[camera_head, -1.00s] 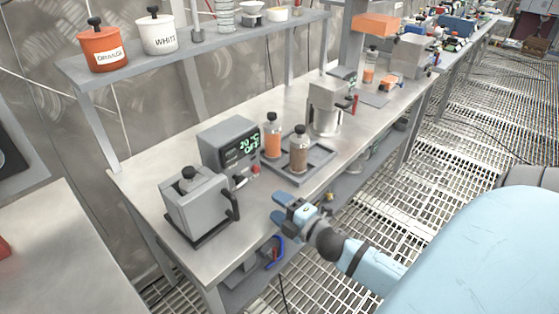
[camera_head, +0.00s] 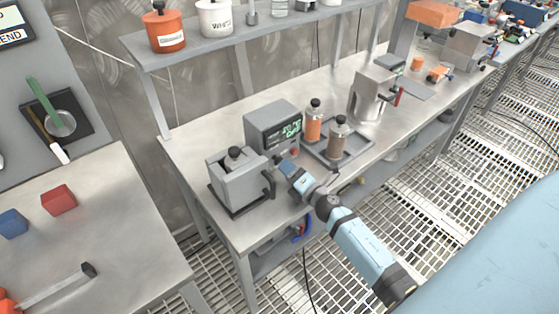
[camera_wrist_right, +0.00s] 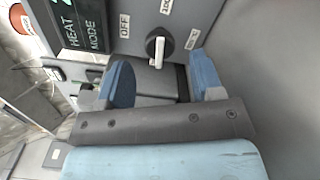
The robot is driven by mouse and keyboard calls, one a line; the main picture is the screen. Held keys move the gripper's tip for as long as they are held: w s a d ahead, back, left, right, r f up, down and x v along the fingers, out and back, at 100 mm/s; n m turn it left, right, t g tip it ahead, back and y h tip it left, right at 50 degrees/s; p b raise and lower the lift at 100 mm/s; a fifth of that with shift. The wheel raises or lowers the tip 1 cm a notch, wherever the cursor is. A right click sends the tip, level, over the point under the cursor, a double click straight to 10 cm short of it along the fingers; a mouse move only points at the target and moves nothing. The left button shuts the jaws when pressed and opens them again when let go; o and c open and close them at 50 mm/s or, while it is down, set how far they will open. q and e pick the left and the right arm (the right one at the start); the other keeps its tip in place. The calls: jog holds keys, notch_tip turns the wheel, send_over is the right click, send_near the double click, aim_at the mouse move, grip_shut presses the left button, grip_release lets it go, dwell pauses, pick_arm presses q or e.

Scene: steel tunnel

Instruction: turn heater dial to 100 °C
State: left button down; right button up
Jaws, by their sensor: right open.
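The heater control box (camera_head: 273,126) is a grey unit with a green-lit display (camera_head: 291,129) on the workbench. In the right wrist view its panel carries the dial (camera_wrist_right: 158,48), a dark round knob with a white pointer bar. Labels stand around it: OFF (camera_wrist_right: 125,25), a partly cut-off 100 (camera_wrist_right: 167,6), and one too small to read. My right gripper (camera_head: 284,165) is at the front of the box, low on its panel. In the wrist view its blue fingers (camera_wrist_right: 163,76) are spread and empty, with the dial just beyond the gap between them.
A grey lidded device (camera_head: 238,178) with a black handle stands left of the gripper. A tray (camera_head: 357,150) with an orange bottle (camera_head: 313,124) and a brown bottle (camera_head: 338,138) is to the right. A shelf (camera_head: 240,42) runs above.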

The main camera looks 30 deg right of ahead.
aim_at(277, 160)
jog(key=w, duration=0.4)
jog(key=shift+w+a, duration=0.2)
jog(key=shift+w, duration=0.2)
jog(key=c, duration=0.9)
jog(key=shift+m+p, duration=0.4)
jog(key=shift+m, duration=0.3)
